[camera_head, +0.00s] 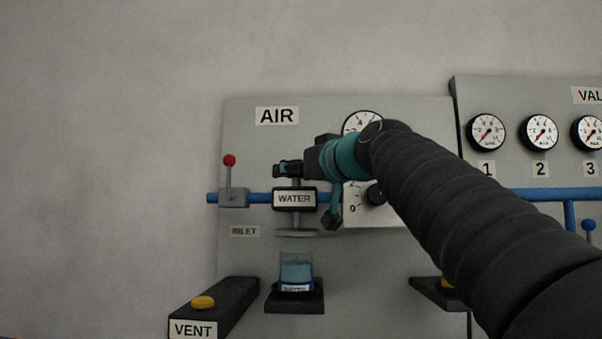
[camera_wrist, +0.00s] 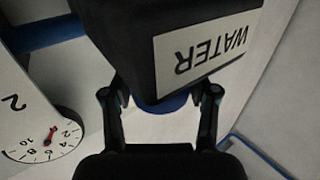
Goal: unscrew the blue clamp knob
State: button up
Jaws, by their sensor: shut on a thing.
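The blue clamp knob (camera_wrist: 163,103) shows in the wrist view as a rounded blue edge below the black WATER block. My gripper (camera_wrist: 163,97) has one finger on each side of the knob and is shut on it. The knob is mostly hidden by the block in that view. In the head view my gripper (camera_head: 289,168) reaches left to the top of the black block labelled WATER (camera_head: 294,198), on the blue pipe. The knob cannot be made out there, behind my fingers.
A red-tipped lever valve (camera_head: 230,178) stands left of the block. A dial gauge (camera_head: 362,121) and a white panel with a black knob (camera_head: 376,194) are partly behind my arm. Below are a blue-filled cup (camera_head: 296,270) on a shelf and the VENT box (camera_head: 215,308) with a yellow button.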

jog(key=shift+w+d+y, duration=0.1)
jog(key=shift+y, duration=0.2)
jog(key=shift+n+g+y+b, duration=0.45)
jog(key=shift+n+g+y, duration=0.45)
jog(key=shift+n, duration=0.1)
jog(key=shift+w+n+g+y, duration=0.1)
jog(key=shift+n+g+y, duration=0.6)
jog(key=shift+g+y, duration=0.1)
jog(key=n+g+y+p, duration=0.1)
jog(key=n+g+y, duration=0.1)
jog(key=shift+r+g+p, duration=0.15)
jog(key=shift+g+p, duration=0.15)
jog(key=shift+g, duration=0.1)
jog(key=shift+n+g+y+p, duration=0.55)
jog(key=shift+n+g, duration=0.35)
jog(key=shift+g, duration=0.3)
jog(key=o, duration=1.2)
jog(key=shift+a, duration=0.2)
